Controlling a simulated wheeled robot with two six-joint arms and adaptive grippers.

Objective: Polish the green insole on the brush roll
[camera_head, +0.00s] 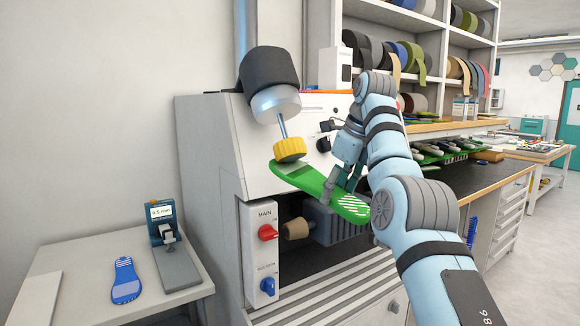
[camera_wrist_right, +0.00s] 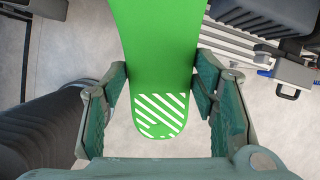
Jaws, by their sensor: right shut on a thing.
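The green insole (camera_head: 312,182) is held tilted in front of the grinding machine, its upper-left end against or just under the yellow brush roll (camera_head: 289,149); I cannot tell if they touch. My right gripper (camera_head: 342,184) is shut on the insole near its white-striped end. In the right wrist view the insole (camera_wrist_right: 160,45) runs up between the two fingers (camera_wrist_right: 160,95), with the striped end toward the palm. The brush roll hangs on a thin shaft below a shiny hood. My left gripper is not in view.
The machine (camera_head: 215,150) has a red MAIN knob (camera_head: 267,232) and a blue SUCTION knob (camera_head: 267,285). A side table at left holds a blue insole (camera_head: 125,281) and a gauge (camera_head: 165,235). Shelves with rolls stand behind. A dark bench (camera_head: 485,178) extends right.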

